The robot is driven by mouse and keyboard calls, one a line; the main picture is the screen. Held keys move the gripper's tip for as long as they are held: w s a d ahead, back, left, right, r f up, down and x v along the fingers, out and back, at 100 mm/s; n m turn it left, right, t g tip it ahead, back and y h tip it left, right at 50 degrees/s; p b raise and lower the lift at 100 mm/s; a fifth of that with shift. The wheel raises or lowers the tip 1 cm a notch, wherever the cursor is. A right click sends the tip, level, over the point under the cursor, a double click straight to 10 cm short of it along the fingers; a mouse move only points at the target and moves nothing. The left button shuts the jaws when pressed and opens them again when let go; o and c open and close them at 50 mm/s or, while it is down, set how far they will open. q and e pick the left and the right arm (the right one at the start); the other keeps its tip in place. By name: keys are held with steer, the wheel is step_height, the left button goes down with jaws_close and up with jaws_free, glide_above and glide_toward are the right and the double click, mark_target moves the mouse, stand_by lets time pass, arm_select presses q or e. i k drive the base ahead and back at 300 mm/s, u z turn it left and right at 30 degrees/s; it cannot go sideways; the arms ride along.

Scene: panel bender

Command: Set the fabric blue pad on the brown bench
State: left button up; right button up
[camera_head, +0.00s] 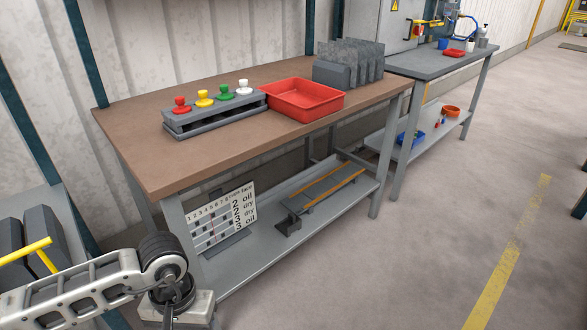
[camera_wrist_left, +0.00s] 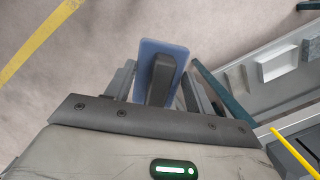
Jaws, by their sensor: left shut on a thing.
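The blue pad (camera_wrist_left: 149,52) shows in the left wrist view as a flat blue rectangle with a dark grey handle on its face. My left gripper (camera_wrist_left: 160,85) is shut on it, with the pad beyond the wrist and above the floor. In the head view my left arm comes in at the lower left, in front of the bench; the pad cannot be seen there. The brown bench (camera_head: 135,135) stands across the middle of the head view, its top bare at the left end and along the front. My right gripper is in neither view.
On the bench stand a grey rack with coloured knobs (camera_head: 215,117), a red tray (camera_head: 303,112) and a grey slotted holder (camera_head: 330,74). A lower shelf (camera_head: 235,270) holds a number board (camera_head: 222,218). A grey table (camera_head: 425,66) stands beyond at the right.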

mark_target(197, 152)
steer(key=i, duration=0.85)
steer(key=z, duration=2.05)
steer(key=i, duration=1.15)
steer(key=u, duration=2.4)
